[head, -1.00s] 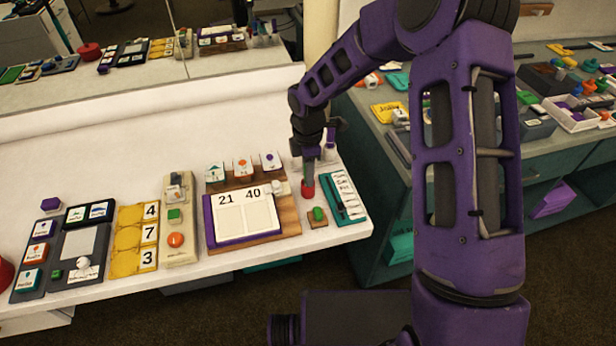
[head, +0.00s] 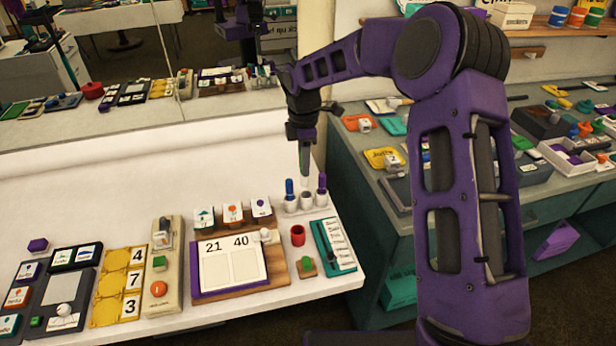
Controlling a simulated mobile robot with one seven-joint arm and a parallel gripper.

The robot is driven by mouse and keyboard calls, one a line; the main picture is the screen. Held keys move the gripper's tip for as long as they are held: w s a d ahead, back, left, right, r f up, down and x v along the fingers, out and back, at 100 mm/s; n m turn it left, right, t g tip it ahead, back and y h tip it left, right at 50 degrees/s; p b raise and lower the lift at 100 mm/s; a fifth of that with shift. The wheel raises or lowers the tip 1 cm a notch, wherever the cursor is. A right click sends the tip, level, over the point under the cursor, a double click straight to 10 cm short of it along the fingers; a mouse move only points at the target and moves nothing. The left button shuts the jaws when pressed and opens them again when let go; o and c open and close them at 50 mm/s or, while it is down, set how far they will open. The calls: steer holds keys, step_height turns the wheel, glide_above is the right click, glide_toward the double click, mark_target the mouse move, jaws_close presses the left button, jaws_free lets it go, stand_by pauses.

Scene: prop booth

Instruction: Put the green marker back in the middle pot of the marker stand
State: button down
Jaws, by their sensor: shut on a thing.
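The marker stand (head: 306,209) is at the back right of the white counter, with a blue marker (head: 289,188) in its left pot and a purple marker (head: 322,183) in its right pot. My gripper (head: 304,147) is above the middle pot (head: 307,198), pointing down. It is shut on the green marker (head: 304,168), which hangs upright with its pale lower part over the middle pot. Whether the tip is inside the pot or just above it I cannot tell. The red cup (head: 298,236) stands in front of the stand.
A teal tray with white strips (head: 337,246) and a small board with a green block (head: 306,266) lie in front of the stand. A score board (head: 232,268) with picture cards lies to the left. A mirror (head: 90,100) stands behind the counter.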

mark_target(306, 181)
steer(key=shift+w+d+f+b, duration=0.1)
steer(key=shift+w+f+b, duration=0.3)
steer(key=shift+f, duration=0.95)
steer(key=shift+w+d+f+b, duration=0.1)
steer(key=shift+w+f+b, duration=0.3)
steer(key=shift+f, duration=0.95)
steer(key=shift+w+f+b, duration=0.25)
steer(key=shift+f+b, duration=0.2)
steer(key=shift+f, duration=0.9)
steer(key=c, duration=0.6)
jaws_free()
steer(key=shift+c, duration=0.2)
step_height(306, 181, up, 18)
steer(key=p, duration=0.1)
steer(key=shift+f, duration=0.25)
